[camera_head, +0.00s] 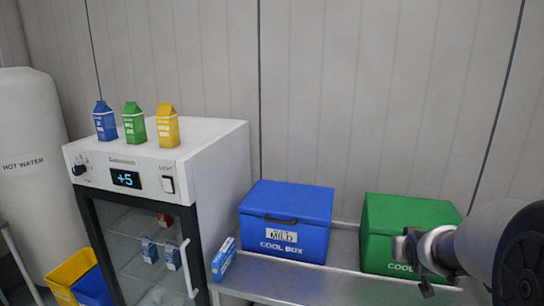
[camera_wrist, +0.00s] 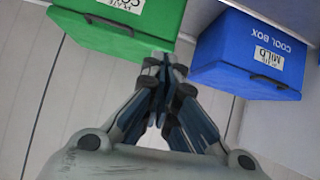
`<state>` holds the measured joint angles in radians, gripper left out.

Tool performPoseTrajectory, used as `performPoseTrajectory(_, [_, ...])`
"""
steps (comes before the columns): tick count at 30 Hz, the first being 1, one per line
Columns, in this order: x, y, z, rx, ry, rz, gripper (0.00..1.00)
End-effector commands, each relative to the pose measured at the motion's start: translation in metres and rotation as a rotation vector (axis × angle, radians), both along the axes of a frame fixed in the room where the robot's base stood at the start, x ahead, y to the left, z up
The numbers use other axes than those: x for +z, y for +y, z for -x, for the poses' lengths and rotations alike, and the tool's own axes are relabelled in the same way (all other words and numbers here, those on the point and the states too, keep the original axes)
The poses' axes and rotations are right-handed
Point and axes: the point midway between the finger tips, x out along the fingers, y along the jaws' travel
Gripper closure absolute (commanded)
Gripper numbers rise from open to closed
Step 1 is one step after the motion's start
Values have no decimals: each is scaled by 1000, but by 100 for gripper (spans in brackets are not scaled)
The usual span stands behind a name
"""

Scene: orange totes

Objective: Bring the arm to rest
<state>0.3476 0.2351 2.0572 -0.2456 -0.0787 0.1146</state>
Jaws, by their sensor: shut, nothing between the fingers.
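My gripper (camera_wrist: 165,65) is shut and empty in the wrist view, its fingertips together. In the head view my gripper (camera_head: 412,262) is at the right, in front of the green cool box (camera_head: 412,212), and hides part of its front. The green cool box also shows at the top left of the wrist view (camera_wrist: 90,32). My arm comes in from the right edge of the head view.
A blue cool box (camera_head: 287,220) with a label stands closed on the metal bench (camera_head: 340,285). A small blue-white carton (camera_head: 223,259) leans beside it. A glass-door fridge (camera_head: 215,160) carries blue (camera_head: 105,122), green (camera_head: 134,124) and yellow (camera_head: 167,126) cartons. A hot water tank (camera_head: 30,150) stands left.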

Motion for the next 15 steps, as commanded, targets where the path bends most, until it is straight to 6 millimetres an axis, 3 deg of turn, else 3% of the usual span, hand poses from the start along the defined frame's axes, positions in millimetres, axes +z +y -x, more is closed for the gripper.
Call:
performPoseTrajectory(1, [17, 21, 20, 11, 25, -5, 100])
performPoseTrajectory(6, [42, 82, 102, 44, 155, -42, 100])
performPoseTrajectory(11, [47, 133, 191, 97, 280, -84, 100])
performPoseTrajectory(15, [39, 167, 265, 153, 383, -118, 100])
